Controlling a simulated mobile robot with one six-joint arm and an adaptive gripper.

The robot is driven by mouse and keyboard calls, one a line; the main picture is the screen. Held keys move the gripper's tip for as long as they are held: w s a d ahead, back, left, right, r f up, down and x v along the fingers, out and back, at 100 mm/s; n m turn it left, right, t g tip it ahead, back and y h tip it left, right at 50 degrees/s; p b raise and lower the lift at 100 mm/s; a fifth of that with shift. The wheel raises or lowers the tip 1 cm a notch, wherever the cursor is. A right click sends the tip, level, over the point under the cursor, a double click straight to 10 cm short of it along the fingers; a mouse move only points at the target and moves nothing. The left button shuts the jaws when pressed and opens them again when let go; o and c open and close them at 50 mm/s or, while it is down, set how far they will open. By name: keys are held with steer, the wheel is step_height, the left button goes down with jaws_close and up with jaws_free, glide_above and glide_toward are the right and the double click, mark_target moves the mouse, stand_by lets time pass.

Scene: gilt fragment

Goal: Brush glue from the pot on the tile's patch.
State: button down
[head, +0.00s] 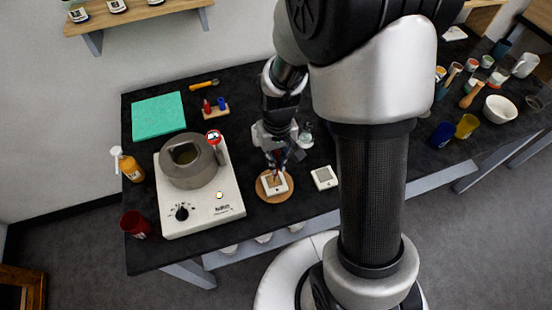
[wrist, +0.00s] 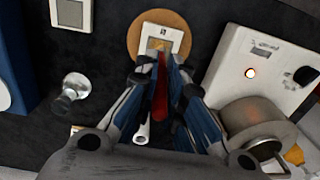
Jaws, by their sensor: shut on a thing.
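My gripper (head: 277,165) is shut on a brush with a red handle (wrist: 161,88), which points down between the fingers. Below it a white square tile (wrist: 149,32) lies on a round cork disc (head: 264,193). The brush's tip is over the tile's patch; I cannot tell whether it touches. A second white tile (head: 324,177) with a grey patch lies to the right in the head view. The grey pot (head: 189,171), with something yellowish inside, sits on a white hot plate (head: 212,208) left of my gripper.
A clear glass bottle (wrist: 75,86) stands near my gripper. A red cup (head: 136,224), an orange spray bottle (head: 128,165) and a green mat (head: 158,113) are at the left. Bowls and cups, including a white bowl (head: 500,109), crowd the right end.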

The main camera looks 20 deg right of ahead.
steer(key=shift+f+b, duration=0.8)
steer(key=shift+f, duration=0.25)
stand_by(0.4)
